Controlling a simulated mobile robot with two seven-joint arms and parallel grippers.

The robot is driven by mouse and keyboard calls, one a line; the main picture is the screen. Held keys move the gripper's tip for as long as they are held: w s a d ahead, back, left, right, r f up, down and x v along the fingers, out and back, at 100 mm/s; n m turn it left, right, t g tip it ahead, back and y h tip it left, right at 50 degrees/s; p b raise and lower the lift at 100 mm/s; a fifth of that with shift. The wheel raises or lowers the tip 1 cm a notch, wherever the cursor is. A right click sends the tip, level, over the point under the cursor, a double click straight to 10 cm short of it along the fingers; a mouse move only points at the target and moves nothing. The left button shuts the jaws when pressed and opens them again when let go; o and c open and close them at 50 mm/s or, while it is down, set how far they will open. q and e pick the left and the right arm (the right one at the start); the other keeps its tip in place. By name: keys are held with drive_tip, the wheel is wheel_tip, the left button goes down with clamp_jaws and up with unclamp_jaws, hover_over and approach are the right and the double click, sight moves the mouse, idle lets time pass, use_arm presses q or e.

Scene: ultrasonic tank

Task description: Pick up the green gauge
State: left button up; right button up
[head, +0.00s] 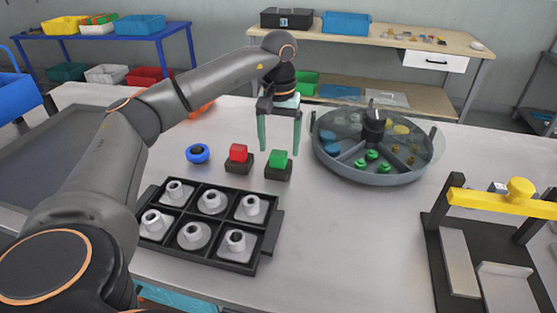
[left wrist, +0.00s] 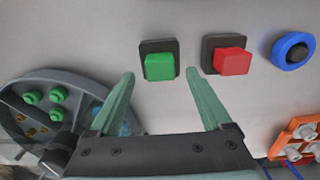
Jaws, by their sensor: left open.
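The green gauge (head: 278,158) is a small green block on a dark square base, on the table right of the red one. In the left wrist view the green gauge (left wrist: 159,66) lies just beyond and between the fingertips. My left gripper (head: 280,148) is open and empty, its two greenish fingers pointing down above and behind the gauge in the head view. The gripper (left wrist: 159,72) also shows in the left wrist view with its fingers spread apart. My right gripper is in neither view.
A red block (head: 238,153) on a dark base stands close left of the gauge, with a blue ring (head: 198,154) further left. A round divided tray (head: 375,178) is to the right. A black tray (head: 181,235) of metal parts sits in front.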

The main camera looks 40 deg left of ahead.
sight(279, 152)
use_arm(q)
drive_tip(key=shift+f, duration=1.6)
drive_tip(key=shift+c, duration=0.3)
clamp_jaws()
